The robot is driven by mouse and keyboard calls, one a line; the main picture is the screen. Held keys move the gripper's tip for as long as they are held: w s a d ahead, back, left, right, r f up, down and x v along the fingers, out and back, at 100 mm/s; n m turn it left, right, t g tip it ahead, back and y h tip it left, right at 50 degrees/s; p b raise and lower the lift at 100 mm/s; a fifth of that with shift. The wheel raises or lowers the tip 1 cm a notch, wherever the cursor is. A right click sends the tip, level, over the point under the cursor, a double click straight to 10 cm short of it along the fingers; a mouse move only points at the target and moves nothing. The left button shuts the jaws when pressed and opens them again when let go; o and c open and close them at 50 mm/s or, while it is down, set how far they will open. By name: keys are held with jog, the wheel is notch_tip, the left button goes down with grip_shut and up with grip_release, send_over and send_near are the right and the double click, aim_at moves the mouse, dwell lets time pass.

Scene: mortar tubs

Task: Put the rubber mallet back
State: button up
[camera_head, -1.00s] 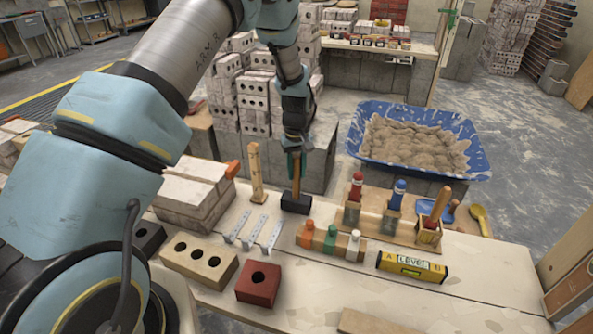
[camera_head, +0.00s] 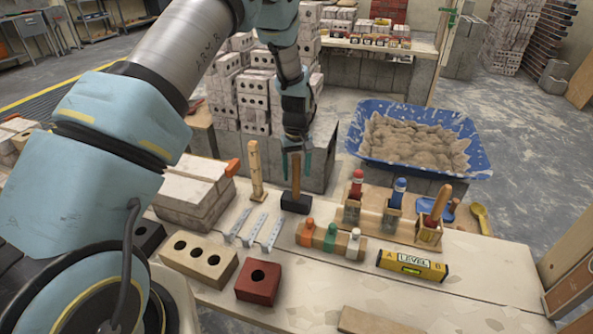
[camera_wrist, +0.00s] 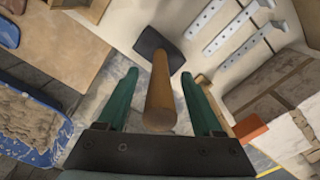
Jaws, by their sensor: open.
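The rubber mallet stands head-down on the bench, its black head (camera_head: 296,203) on the surface and its wooden handle (camera_head: 296,172) upright. My gripper (camera_head: 297,170) is open above the bench, with its green fingers on either side of the handle. In the wrist view the handle (camera_wrist: 161,95) lies between the open fingers of my gripper (camera_wrist: 163,88), with a gap on each side. The black head (camera_wrist: 160,47) shows beyond the fingertips.
Metal ties (camera_head: 256,230) lie left of the mallet, and a wooden post (camera_head: 256,170) stands behind them. Colored pegs (camera_head: 331,240) on a block, a tool rack (camera_head: 385,225) and a yellow level (camera_head: 411,266) are to the right. Grey bricks (camera_head: 195,195) are stacked left.

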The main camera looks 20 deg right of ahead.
notch_tip(320, 180, up, 11)
jog(key=b, duration=0.2)
jog(key=shift+b, duration=0.4)
jog(key=a+r, duration=0.2)
jog(key=a, duration=0.7)
jog(key=a+r, duration=0.3)
jog(key=a, duration=0.7)
jog(key=s+a, duration=0.5)
jog(key=a, duration=0.3)
jog(key=s+a+r+t, duration=0.1)
jog(key=s+a, duration=0.4)
jog(key=a, duration=0.4)
jog(key=shift+s+a+r+n, duration=0.3)
jog(key=shift+s, duration=0.05)
